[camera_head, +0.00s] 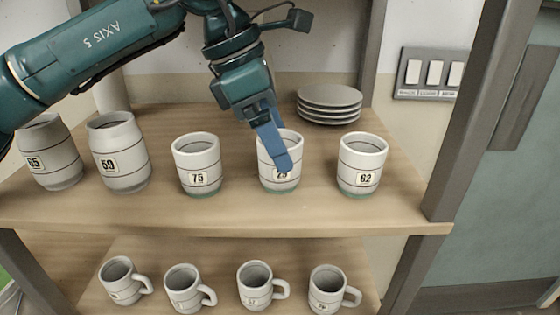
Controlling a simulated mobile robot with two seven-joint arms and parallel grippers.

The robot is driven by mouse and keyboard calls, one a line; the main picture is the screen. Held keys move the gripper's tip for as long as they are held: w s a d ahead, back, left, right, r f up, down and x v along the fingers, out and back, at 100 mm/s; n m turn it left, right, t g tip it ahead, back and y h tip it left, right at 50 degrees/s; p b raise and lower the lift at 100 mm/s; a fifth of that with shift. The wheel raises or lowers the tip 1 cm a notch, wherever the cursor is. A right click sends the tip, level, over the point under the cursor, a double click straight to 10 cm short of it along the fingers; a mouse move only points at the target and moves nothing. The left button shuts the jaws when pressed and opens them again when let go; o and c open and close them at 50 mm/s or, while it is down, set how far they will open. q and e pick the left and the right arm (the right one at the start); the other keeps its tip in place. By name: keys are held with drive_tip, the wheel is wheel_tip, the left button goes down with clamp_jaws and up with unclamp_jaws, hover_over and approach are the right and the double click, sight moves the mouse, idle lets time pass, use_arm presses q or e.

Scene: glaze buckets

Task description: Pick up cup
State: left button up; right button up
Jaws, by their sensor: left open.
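Three white cups with dark rings, green bases and number labels stand upright on the upper shelf: cup 75 (197,165), a middle cup (295,158) and cup 62 (361,165). My left gripper (279,162) reaches down from above at the middle cup, its blue finger crossing the cup's rim and front. The finger covers part of the middle cup's label, so its number is not clear. The gripper is open; I cannot tell whether it touches the cup or where the other finger is. My right gripper is not in view.
Two larger vessels, 65 (50,155) and 59 (119,155), stand left on the wooden shelf (230,215). A stack of grey plates (329,103) sits behind the cups. Several handled mugs (255,285) stand on the lower shelf. A grey post (470,110) bounds the right side.

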sight(275, 182)
use_arm(q)
drive_tip(key=shift+x, duration=2)
drive_tip(key=shift+a, duration=0.1)
drive_tip(key=c, duration=1.2)
